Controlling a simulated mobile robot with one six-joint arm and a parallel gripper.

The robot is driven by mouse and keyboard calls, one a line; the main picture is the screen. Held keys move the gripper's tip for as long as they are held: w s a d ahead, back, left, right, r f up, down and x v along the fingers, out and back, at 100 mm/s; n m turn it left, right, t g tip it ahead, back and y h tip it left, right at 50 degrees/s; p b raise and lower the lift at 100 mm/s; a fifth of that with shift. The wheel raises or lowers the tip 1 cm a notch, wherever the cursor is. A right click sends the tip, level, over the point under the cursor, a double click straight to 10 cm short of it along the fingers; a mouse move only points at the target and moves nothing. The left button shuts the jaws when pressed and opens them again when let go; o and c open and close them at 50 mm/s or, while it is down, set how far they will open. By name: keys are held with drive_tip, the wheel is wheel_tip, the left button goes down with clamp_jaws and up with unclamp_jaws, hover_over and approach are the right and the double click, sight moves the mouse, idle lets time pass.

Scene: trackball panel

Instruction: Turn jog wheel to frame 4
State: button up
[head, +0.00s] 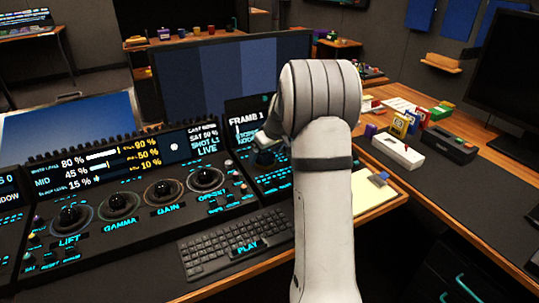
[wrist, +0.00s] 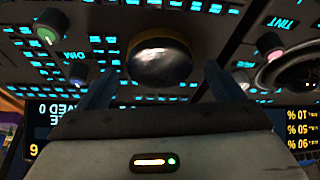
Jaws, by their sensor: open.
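The jog wheel appears to be the dark round knob with a gold rim (wrist: 160,62) in the wrist view. It shows between the two dark fingers of my gripper (wrist: 161,72), which are open and apart. I cannot tell whether the fingers are level with the knob or above it, and I see no clear contact. In the head view my gripper (head: 265,140) is over the right section of the panel, largely hidden by my white arm, and the wheel is not clearly visible there. The small display (head: 246,118) behind it reads "FRAME 1".
Trackballs with rings (head: 163,190) line the panel to the left. A green-marked knob (wrist: 50,28) and a pink-topped knob (wrist: 270,45) flank the fingers in the wrist view. A keyboard (head: 235,240) lies in front. Small boxes (head: 398,152) stand on the right desk.

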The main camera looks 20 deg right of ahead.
drive_tip(key=shift+w+f, duration=0.2)
drive_tip(key=shift+f, duration=0.25)
drive_tip(key=shift+c, duration=0.3)
drive_tip(key=c, duration=0.9)
drive_tip(key=shift+o, duration=0.3)
drive_tip(key=shift+d+r, duration=0.1)
drive_tip(key=shift+d, duration=0.15)
drive_tip(key=shift+a, duration=0.25)
drive_tip(key=shift+c, duration=0.5)
